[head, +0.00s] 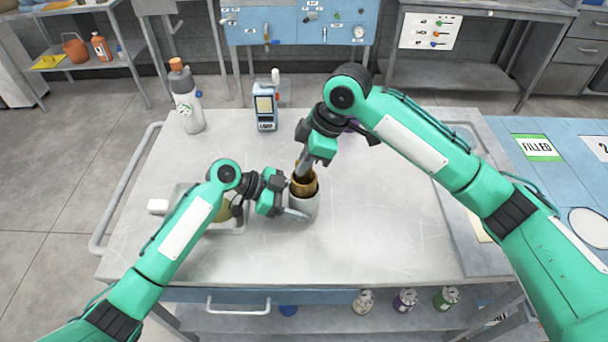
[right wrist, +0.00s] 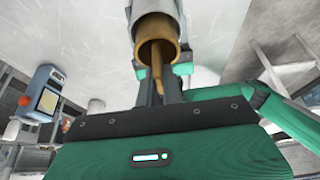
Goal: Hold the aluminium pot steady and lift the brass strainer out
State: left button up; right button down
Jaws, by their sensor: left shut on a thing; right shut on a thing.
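The aluminium pot (head: 303,206) stands on the grey worktop, left of the middle in the head view. My left gripper (head: 284,199) is shut on the pot from its left side. The brass strainer (head: 304,185) is upright, with its upper part showing above the pot's rim and its lower part hidden inside. My right gripper (head: 302,164) is above it, shut on the strainer's brass handle. In the right wrist view the strainer (right wrist: 158,47) shows its open mouth, with its handle running between the fingers of my right gripper (right wrist: 158,88); the pot (right wrist: 155,10) is around it.
A shallow metal tray (head: 236,226) lies left of the pot, partly behind my left arm. A blue handheld device (head: 265,112) and a grey bottle with an orange cap (head: 187,100) stand farther back. The worktop right of the pot is clear.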

notch_tip(320, 180, up, 14)
jog(key=shift+f, duration=0.25)
pick_arm(q)
jog(key=o, duration=0.8)
jog(key=shift+o, duration=0.2)
jog(key=shift+a, duration=0.15)
